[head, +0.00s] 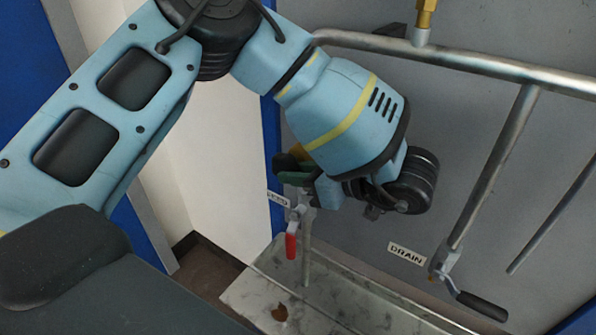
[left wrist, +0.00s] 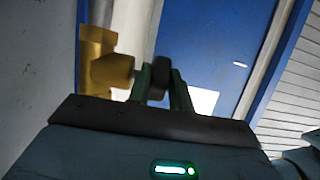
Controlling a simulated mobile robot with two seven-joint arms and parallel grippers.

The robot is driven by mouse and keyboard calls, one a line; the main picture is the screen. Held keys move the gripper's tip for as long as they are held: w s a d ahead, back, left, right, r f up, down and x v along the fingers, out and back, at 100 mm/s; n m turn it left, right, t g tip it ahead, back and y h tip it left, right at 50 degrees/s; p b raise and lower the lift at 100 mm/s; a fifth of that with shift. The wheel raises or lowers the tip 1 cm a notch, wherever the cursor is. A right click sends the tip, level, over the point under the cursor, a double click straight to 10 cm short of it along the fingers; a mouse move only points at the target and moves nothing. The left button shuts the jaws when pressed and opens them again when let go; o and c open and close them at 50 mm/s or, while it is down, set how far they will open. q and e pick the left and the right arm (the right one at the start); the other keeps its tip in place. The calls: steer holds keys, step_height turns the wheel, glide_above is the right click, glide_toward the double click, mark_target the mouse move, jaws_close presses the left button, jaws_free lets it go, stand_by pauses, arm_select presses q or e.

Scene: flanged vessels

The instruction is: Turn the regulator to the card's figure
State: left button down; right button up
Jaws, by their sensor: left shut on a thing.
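The brass regulator body (left wrist: 102,65) stands at the left of the left wrist view, with a brass neck pointing right. Its dark round knob (left wrist: 157,74) sits between the green fingers of my left gripper (left wrist: 158,84), which is shut on it. In the head view my left gripper (head: 292,168) is at the pipework below my blue forearm, and the forearm and wrist hide most of the regulator. A gauge face and a card with a readable figure do not show. My right gripper is not in view.
A horizontal steel pipe (head: 480,66) crosses the grey panel. A red-handled valve (head: 291,245) hangs below my wrist. A black-handled valve (head: 482,305) is beside the DRAIN label (head: 407,254). A pale ledge (head: 325,312) lies below. A pale rectangle (left wrist: 203,100) shows behind my fingers.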

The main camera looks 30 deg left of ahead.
arm_select(q)
steer(key=shift+f, duration=0.1)
steer(key=c, duration=1.5)
jaws_free()
steer(key=shift+c, duration=0.2)
steer(key=v, duration=0.7)
steer(key=shift+d, duration=0.4)
steer(key=shift+s, duration=0.1)
